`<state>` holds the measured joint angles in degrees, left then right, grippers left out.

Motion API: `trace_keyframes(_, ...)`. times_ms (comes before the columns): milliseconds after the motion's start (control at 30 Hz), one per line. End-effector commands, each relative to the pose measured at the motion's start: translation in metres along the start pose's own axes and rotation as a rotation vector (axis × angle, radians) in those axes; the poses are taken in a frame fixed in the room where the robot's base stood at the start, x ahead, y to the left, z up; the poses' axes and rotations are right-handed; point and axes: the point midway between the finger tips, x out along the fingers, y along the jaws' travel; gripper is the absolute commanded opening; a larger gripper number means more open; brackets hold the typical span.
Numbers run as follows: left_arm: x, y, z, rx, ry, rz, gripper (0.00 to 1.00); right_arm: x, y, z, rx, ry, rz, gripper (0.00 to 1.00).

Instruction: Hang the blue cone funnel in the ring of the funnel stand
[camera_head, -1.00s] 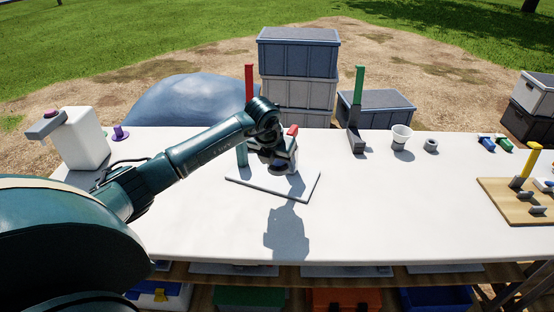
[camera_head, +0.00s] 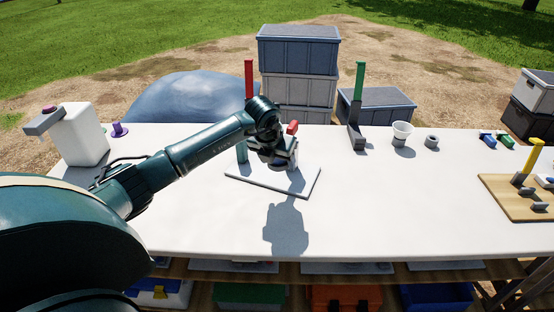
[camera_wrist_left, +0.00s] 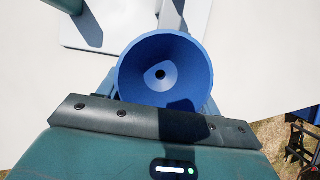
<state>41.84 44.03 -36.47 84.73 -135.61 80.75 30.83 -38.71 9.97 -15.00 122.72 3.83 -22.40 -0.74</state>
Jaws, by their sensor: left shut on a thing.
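The blue cone funnel (camera_wrist_left: 165,72) is gripped in my left gripper (camera_wrist_left: 160,98) in the left wrist view, its wide mouth facing the camera and the dark hole at its centre showing. In the head view my left gripper (camera_head: 279,163) hangs over the right part of a pale base plate (camera_head: 300,187), and the funnel is mostly hidden by it. A teal upright post (camera_head: 242,152) stands at the plate's back left, partly behind my arm. I cannot make out the stand's ring in either view. My right gripper is not in view.
A white dispenser-like block (camera_head: 82,135) and a purple piece (camera_head: 119,129) are at the left. A green upright (camera_head: 358,90), a white cup (camera_head: 402,131) and a grey ring-shaped piece (camera_head: 432,141) stand right of the plate. A wooden board (camera_head: 510,200) lies far right. The front table is clear.

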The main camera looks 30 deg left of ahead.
Motion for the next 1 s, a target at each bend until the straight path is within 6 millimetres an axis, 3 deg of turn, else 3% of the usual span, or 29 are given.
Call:
trace_keyframes(233,0.0,0.0,0.0,0.0,-0.001,0.0,0.43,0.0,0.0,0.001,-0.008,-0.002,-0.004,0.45)
trace_keyframes(267,0.0,0.0,0.0,0.0,-0.001,0.0,0.65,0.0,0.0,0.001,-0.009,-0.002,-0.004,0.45)
trace_keyframes(567,0.0,0.0,0.0,0.0,-0.001,0.0,0.9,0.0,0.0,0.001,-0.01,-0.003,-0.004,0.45)
trace_keyframes(867,-0.001,0.0,0.0,0.0,-0.001,0.0,0.9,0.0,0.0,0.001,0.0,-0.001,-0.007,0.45)
trace_keyframes(1000,-0.019,0.001,0.001,0.001,-0.005,0.001,0.9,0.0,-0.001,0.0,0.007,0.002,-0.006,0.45)
